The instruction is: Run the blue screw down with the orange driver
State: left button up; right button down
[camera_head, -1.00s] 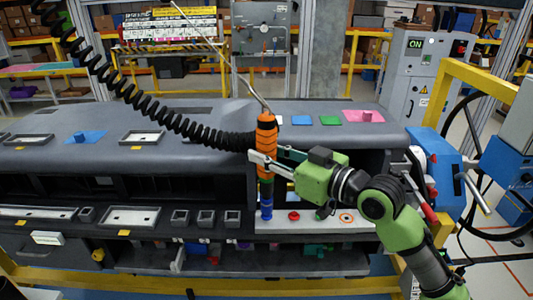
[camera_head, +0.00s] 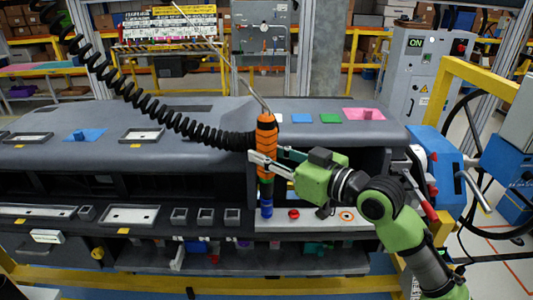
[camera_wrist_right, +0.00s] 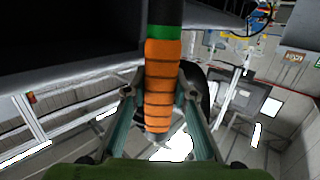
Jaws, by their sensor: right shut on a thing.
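The orange driver (camera_head: 267,135) hangs upright at the end of a black coiled hose. My right gripper (camera_head: 263,160) is shut on its ribbed orange body, which also shows between the fingers in the right wrist view (camera_wrist_right: 160,90). Below the fingers the driver has a green band and a dark lower end. A blue piece (camera_head: 266,212), which looks like the blue screw, stands directly under that end at the left of the light panel (camera_head: 310,224). I cannot tell whether the driver is seated on it or how deep it sits. My left gripper is not in view.
A red knob-like piece (camera_head: 293,214) and an orange ring (camera_head: 346,216) are on the panel right of the driver. The grey dashboard (camera_head: 180,170) overhangs behind. A blue unit with a handwheel (camera_head: 437,165) stands at the right, near my right arm.

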jog(key=shift+f, duration=0.55)
dwell(0.6)
jog(key=shift+f, duration=0.55)
dwell(2.6)
jog(key=shift+p, duration=0.3)
